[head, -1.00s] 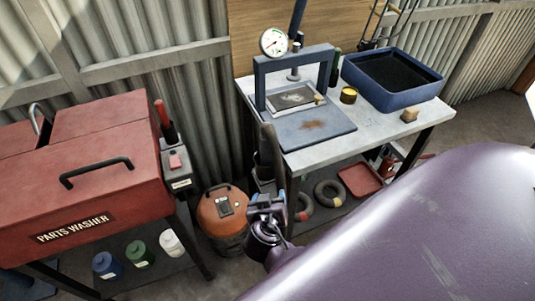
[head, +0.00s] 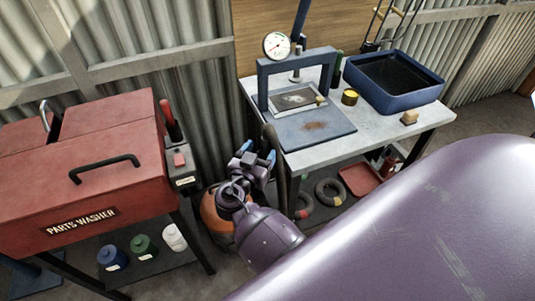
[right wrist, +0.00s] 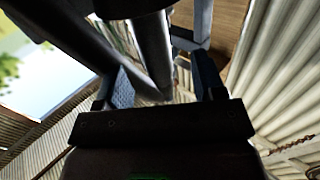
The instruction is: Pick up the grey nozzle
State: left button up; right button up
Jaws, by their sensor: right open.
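My right gripper (head: 259,156) is open, with blue-tipped fingers pointing up, in the gap between the parts washer and the workbench. A dark grey upright piece that looks like the nozzle (head: 274,142) shows just beyond the fingers, at the bench's left front corner; its lower part is hidden by the gripper. In the right wrist view, the open fingers (right wrist: 165,85) stand either side of a grey tube (right wrist: 151,48), with a darker bar crossing beside it. I cannot tell whether they touch it. My left gripper is out of view.
The orange canister (head: 212,214) is partly hidden behind my right wrist. The red parts washer (head: 112,170) stands left. The workbench (head: 385,128) stands right, carrying a blue press (head: 293,60) and a blue basin (head: 394,96). Bottles stand on the washer's lower shelf.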

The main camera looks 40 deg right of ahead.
aim_at(270, 139)
jog(key=shift+w+d+r, duration=0.1)
jog(key=shift+w+d, duration=0.15)
jog(key=shift+d, duration=0.3)
jog(key=p+x, duration=0.1)
jog(key=x, duration=0.2)
jog(key=shift+d, duration=0.2)
jog(key=shift+w+d+p, duration=0.25)
jog(key=shift+d+p, duration=0.05)
jog(key=shift+d, duration=0.05)
jog(key=c, duration=1)
